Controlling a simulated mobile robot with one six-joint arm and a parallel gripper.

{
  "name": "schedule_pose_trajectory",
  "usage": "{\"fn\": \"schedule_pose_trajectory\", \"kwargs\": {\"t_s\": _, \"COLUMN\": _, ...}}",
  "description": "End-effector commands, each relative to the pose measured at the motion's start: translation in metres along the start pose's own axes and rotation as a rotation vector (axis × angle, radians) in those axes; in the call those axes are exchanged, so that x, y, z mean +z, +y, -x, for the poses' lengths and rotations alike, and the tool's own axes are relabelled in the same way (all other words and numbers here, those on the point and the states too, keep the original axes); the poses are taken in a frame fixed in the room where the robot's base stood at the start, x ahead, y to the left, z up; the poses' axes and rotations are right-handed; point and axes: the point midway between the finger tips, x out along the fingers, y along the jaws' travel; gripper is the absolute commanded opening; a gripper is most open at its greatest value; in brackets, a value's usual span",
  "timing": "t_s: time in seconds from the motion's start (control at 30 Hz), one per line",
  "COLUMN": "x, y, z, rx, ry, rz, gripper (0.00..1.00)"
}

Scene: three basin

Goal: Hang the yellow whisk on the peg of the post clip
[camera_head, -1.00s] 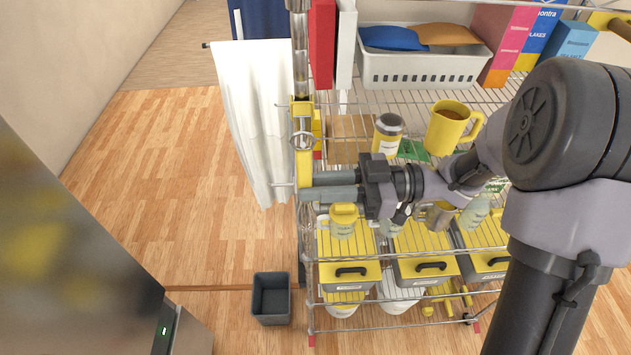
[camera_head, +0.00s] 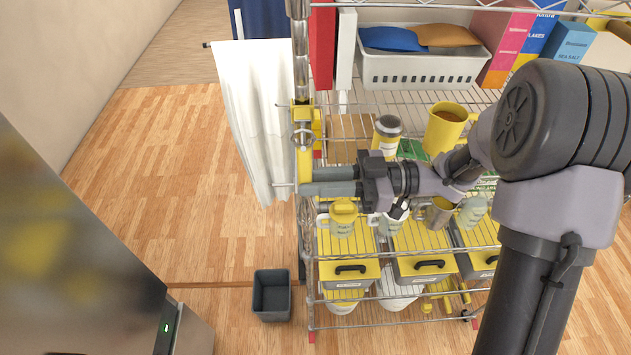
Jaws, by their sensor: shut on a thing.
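A yellow clip (camera_head: 301,110) sits on the upright metal post at the shelf's near left corner. Below it, the yellow whisk (camera_head: 305,168) stands roughly upright against the post, with a wire ring at its upper end just under the clip. My gripper (camera_head: 303,181) reaches in from the right, level with the whisk's lower part, and is shut on the whisk. The fingertips and post hide part of the whisk. The clip's peg cannot be made out, so I cannot tell whether the ring is around it.
A white cloth (camera_head: 250,120) hangs left of the post. The wire shelf holds a yellow mug (camera_head: 447,128), a jar (camera_head: 387,135) and a white basket (camera_head: 420,70). Cups and yellow bins (camera_head: 348,272) stand below my gripper. A dark bin (camera_head: 271,296) stands on the floor.

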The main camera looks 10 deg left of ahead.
Motion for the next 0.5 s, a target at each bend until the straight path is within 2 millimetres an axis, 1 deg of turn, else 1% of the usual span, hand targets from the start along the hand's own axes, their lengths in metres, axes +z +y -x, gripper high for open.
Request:
{"fn": "schedule_pose_trajectory", "kwargs": {"t_s": 0.07, "x": -0.001, "y": 0.003, "z": 0.0, "rx": 0.0, "ry": 0.0, "rz": 0.0, "gripper": 0.0}}
{"fn": "schedule_pose_trajectory", "kwargs": {"t_s": 0.3, "x": 0.001, "y": 0.003, "z": 0.0, "rx": 0.0, "ry": 0.0, "rz": 0.001, "gripper": 0.0}}
{"fn": "schedule_pose_trajectory", "kwargs": {"t_s": 0.5, "x": 0.009, "y": 0.003, "z": 0.0, "rx": 0.0, "ry": 0.0, "rz": -0.001, "gripper": 0.0}}
